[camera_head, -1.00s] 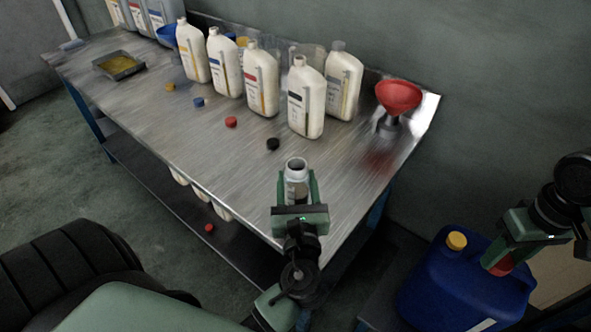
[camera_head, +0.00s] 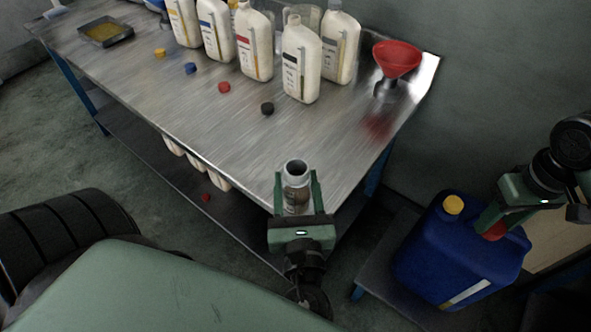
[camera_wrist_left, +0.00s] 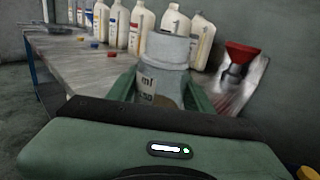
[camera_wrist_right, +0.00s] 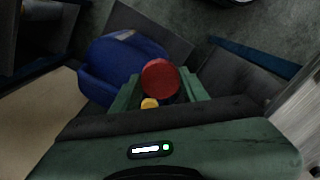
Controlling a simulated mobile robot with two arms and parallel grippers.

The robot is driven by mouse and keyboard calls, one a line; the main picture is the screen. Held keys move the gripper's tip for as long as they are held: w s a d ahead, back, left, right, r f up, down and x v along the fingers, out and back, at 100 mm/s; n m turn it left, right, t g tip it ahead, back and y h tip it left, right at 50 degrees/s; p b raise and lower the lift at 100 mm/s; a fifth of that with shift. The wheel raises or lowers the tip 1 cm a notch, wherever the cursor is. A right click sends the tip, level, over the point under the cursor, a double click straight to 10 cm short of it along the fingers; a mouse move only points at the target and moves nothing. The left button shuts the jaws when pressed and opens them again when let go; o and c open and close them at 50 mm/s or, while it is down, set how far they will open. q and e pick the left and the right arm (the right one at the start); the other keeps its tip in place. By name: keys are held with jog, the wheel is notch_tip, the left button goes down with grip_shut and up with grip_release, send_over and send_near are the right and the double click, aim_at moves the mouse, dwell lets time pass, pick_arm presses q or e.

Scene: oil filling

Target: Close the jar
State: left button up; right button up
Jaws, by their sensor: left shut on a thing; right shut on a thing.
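The open jar (camera_head: 296,170) is a clear, greyish jar with its mouth facing up. My left gripper (camera_head: 297,192) is shut around it and holds it upright by the front edge of the metal table. The jar also shows in the left wrist view (camera_wrist_left: 165,60), with printed marks on its side and something brown inside. My right gripper (camera_head: 502,222) is shut on a red lid (camera_wrist_right: 160,78), beside and over the blue canister at the right. The lid is partly hidden by the fingers in the head view (camera_head: 495,231). Jar and lid are well apart.
On the metal table (camera_head: 200,110) stand several white bottles (camera_head: 300,62), loose caps (camera_head: 267,109), a red funnel (camera_head: 396,58) and a tray (camera_head: 105,32). The blue canister (camera_head: 450,260) has a yellow cap (camera_head: 453,204). The table's front middle is clear.

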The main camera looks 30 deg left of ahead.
aim_at(301, 191)
pick_arm(q)
jog(key=shift+s+d, duration=0.2)
jog(key=shift+s, duration=0.1)
dwell(0.4)
jog(key=o, duration=0.7)
jog(key=shift+c, duration=0.2)
grip_shut()
